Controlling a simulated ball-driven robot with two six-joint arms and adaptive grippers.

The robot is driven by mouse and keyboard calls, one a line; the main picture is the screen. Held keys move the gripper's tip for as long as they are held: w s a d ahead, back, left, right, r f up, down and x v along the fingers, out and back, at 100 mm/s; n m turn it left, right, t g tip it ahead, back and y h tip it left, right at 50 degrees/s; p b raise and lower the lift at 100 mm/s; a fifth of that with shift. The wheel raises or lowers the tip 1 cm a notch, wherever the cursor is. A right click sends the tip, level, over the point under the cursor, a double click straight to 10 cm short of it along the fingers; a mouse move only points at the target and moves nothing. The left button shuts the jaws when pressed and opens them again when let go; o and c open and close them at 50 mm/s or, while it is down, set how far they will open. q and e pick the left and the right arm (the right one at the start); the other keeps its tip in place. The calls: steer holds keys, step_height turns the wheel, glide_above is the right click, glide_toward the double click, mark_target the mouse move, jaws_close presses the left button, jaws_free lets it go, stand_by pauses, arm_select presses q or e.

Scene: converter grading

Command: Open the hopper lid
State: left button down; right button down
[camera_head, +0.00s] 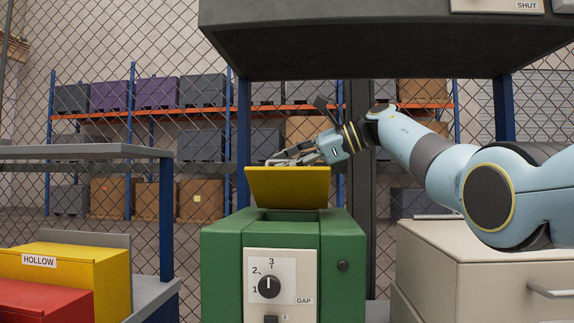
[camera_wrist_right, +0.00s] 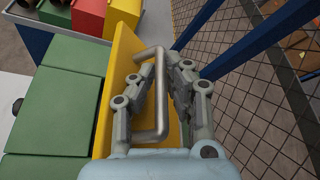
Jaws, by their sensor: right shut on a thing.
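The yellow hopper lid (camera_head: 288,188) stands raised and tilted above the green machine (camera_head: 222,262) in the head view. In the right wrist view the yellow lid (camera_wrist_right: 121,62) stands up from the green housing (camera_wrist_right: 56,108). A grey metal bar handle (camera_wrist_right: 161,97) is fixed to the lid. My right gripper (camera_head: 290,158) is behind the lid's top edge. In the right wrist view the right gripper (camera_wrist_right: 158,72) is shut on the handle, its fingers on both sides of the bar. My left gripper is not in view.
A grey overhead box (camera_head: 390,40) hangs above my right arm. A yellow bin (camera_head: 75,270) marked HOLLOW and a red bin (camera_head: 40,300) stand at the left. A beige drawer cabinet (camera_head: 460,255) stands at the right. A mesh fence (camera_head: 215,60) runs behind.

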steer(key=c, duration=1.6)
jaws_free()
steer(key=shift+r, duration=0.1)
steer(key=shift+c, duration=0.2)
steer(key=v, duration=1.2)
steer(key=shift+s, duration=0.1)
steer(key=shift+c, duration=0.3)
